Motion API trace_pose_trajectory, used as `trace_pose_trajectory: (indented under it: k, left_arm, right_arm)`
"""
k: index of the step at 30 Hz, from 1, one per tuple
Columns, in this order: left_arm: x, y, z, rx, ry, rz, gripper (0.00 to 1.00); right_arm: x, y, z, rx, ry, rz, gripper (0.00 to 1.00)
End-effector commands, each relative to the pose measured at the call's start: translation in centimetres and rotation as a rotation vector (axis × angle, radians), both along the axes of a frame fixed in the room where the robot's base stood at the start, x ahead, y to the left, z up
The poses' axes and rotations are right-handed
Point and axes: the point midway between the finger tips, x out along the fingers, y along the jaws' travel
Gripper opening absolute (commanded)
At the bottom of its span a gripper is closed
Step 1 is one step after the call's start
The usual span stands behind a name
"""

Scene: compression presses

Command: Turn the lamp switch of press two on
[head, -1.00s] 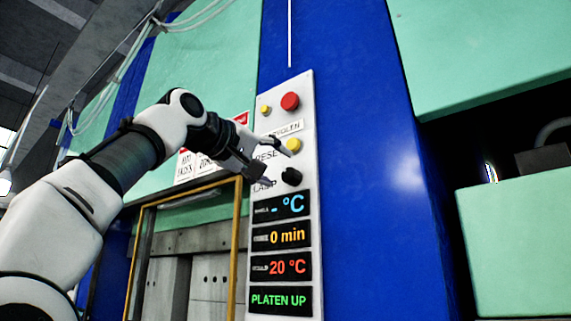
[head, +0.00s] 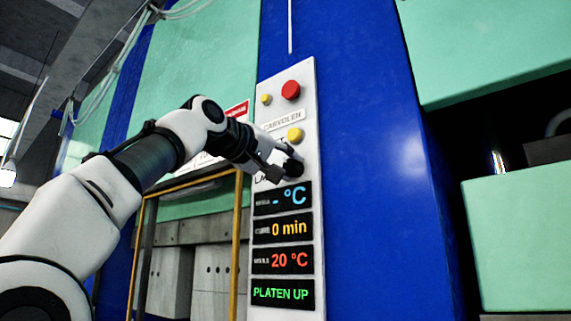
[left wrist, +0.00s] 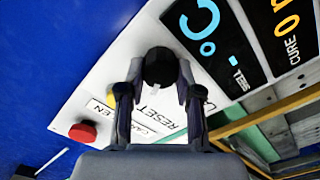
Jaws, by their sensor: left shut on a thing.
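The lamp switch is a black round knob (head: 294,169) on the white control panel (head: 302,105) of the press; the lettering by it is partly hidden by my gripper. My left gripper (head: 284,164) is at the knob, coming from the left. In the left wrist view the knob (left wrist: 160,66) sits between the two fingers of my left gripper (left wrist: 160,76), which are shut on it. A pale mark shows on the knob's near edge; I cannot tell its setting. My right gripper is not in view.
Above the knob are a yellow reset button (head: 295,134), a red button (head: 290,90) and a small yellow button (head: 266,99). Displays (head: 283,228) lie just below it. A yellow frame (head: 239,215) stands left of the panel. The blue column (head: 365,150) to the right is clear.

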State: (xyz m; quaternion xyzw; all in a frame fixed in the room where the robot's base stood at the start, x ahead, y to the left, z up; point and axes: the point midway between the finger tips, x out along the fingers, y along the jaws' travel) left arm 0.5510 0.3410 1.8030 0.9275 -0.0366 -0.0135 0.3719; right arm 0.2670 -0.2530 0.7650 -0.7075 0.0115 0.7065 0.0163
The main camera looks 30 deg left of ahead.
Motion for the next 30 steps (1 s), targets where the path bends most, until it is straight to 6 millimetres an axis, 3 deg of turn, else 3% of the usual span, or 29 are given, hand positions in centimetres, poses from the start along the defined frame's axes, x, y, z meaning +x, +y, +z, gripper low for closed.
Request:
trace_pose_trajectory:
  k: [11, 30]
  left_arm:
    - [0.09, -0.1, 0.02, 0.199, -0.014, 0.0, 0.0]
    - [0.09, -0.3, 0.04, 0.782, -0.06, 0.0, 0.0]
  right_arm:
    - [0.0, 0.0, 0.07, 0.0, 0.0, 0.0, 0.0]
    - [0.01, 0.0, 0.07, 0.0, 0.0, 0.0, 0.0]
